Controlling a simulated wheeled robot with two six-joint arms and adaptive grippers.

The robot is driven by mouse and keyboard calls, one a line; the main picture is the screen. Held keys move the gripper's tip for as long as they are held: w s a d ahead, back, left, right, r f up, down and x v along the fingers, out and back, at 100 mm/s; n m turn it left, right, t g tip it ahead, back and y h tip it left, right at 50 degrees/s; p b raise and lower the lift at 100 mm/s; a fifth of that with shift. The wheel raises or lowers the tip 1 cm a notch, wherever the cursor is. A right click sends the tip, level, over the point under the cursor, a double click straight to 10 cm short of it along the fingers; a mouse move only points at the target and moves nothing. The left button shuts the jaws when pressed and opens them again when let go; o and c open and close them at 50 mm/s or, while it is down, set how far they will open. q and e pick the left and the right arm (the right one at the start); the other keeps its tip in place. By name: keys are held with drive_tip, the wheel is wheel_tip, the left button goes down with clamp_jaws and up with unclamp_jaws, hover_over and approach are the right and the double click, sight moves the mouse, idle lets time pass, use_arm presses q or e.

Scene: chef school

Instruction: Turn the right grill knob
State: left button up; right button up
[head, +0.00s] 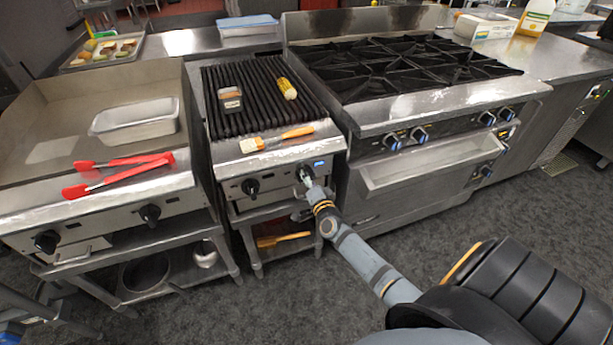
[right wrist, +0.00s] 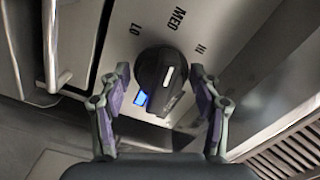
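The right grill knob (right wrist: 160,70) is round and black with a white mark. In the right wrist view it sits on the steel panel beside the letters LO, MED and HI, with a small blue lit patch at its lower left edge. My right gripper (right wrist: 162,78) is open, with one finger on each side of the knob; gaps show between fingers and knob. In the head view my right gripper (head: 307,180) is at the grill's front panel and partly hides this knob. The left grill knob (head: 250,187) is clear of it. My left gripper is not in view.
The black grill grate (head: 240,115) carries a corn cob (head: 287,88) and a small item (head: 231,98). A brush (head: 278,138) lies on the front ledge. The stove (head: 400,110) stands right; a griddle with red tongs (head: 115,172) stands left. The grey floor in front is open.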

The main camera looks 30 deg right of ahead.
drive_tip(key=v, duration=1.2)
drive_tip(key=s+a+f+n+g+y+p, duration=0.15)
drive_tip(key=s+f+n+g+p, duration=0.3)
drive_tip(key=f, duration=0.65)
drive_tip(key=s+a+f+n+g+y+p, duration=0.1)
drive_tip(key=s+f+n+g+y+p, duration=0.15)
drive_tip(key=s+f+n, duration=0.6)
drive_tip(key=s+a+f+n+g+p, duration=0.1)
drive_tip(key=s+a+f+g, duration=0.1)
drive_tip(key=s+f+g, duration=0.2)
drive_tip(key=s+a+f+n+g+p, duration=0.2)
drive_tip(key=s+f+g, duration=0.3)
drive_tip(key=s+f, duration=0.6)
drive_tip(key=s, duration=1)
